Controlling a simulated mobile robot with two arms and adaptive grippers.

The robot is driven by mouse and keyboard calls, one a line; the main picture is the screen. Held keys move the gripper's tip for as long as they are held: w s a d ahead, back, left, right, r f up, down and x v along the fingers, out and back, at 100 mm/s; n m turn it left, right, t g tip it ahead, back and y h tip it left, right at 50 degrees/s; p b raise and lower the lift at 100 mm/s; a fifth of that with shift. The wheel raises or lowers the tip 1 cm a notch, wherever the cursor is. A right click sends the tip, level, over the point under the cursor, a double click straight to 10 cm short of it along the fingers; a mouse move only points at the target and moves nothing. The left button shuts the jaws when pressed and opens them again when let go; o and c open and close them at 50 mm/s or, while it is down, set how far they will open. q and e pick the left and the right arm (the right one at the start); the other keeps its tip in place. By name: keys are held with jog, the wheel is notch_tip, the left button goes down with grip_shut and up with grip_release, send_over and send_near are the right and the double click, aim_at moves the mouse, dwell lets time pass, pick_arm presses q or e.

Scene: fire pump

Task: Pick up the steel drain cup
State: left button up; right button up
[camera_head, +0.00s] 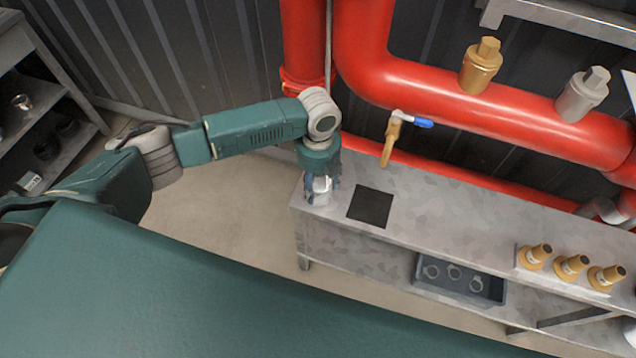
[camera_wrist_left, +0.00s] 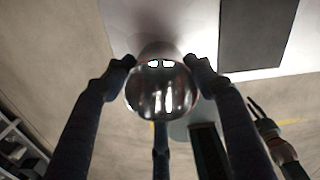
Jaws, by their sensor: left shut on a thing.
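The steel drain cup (camera_wrist_left: 160,98) is a shiny, rounded metal cup in the middle of the left wrist view. My left gripper (camera_wrist_left: 160,72) is shut on it, with one dark finger on each side of its rim. In the head view the left gripper (camera_head: 319,186) points down at the left end of the grey metal bench (camera_head: 440,213), and the cup is mostly hidden by the fingers. I cannot tell whether the cup touches the bench top. A small dark shape at the right of the left wrist view looks like my right gripper (camera_wrist_left: 262,122); its state is unclear.
A black square mat (camera_head: 370,207) lies just right of the gripper. Red pipes (camera_head: 440,75) run behind. Several brass fittings (camera_head: 570,266) stand at the right, and a grey bin (camera_head: 460,280) sits on the lower shelf.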

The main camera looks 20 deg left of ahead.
aim_at(318, 176)
pick_arm(q)
jog(key=shift+r+p, duration=0.4)
jog(key=shift+r, duration=0.2)
notch_tip(318, 176, up, 2)
jog(key=shift+r+p, duration=0.15)
jog(key=shift+p, duration=1.05)
jog(key=s+p, duration=0.2)
jog(key=p, duration=0.1)
jog(key=shift+s+r, duration=0.2)
jog(key=shift+s, duration=0.2)
jog(key=s+p, duration=0.9)
jog(key=s, duration=0.6)
jog(key=shift+a+f, duration=0.25)
jog(key=shift+f, duration=0.15)
jog(key=w+r+n+b, duration=0.1)
jog(key=w+r+n, duration=0.3)
jog(key=r+n, duration=0.4)
jog(key=w+r+n+b, duration=0.1)
jog(key=w+r+n, duration=0.3)
jog(key=r+n, duration=0.4)
jog(key=s+a+r+n+b, duration=0.1)
jog(key=s+r+n, duration=0.1)
jog(key=r+n, duration=0.6)
jog(key=s+a+r+n+b, duration=0.1)
jog(key=s+a+r+n, duration=0.1)
jog(key=r+n, duration=0.5)
notch_tip(318, 176, up, 2)
jog(key=shift+a+r+n+b, duration=0.1)
jog(key=shift+a+n+b, duration=0.2)
jog(key=shift+n+b, duration=0.1)
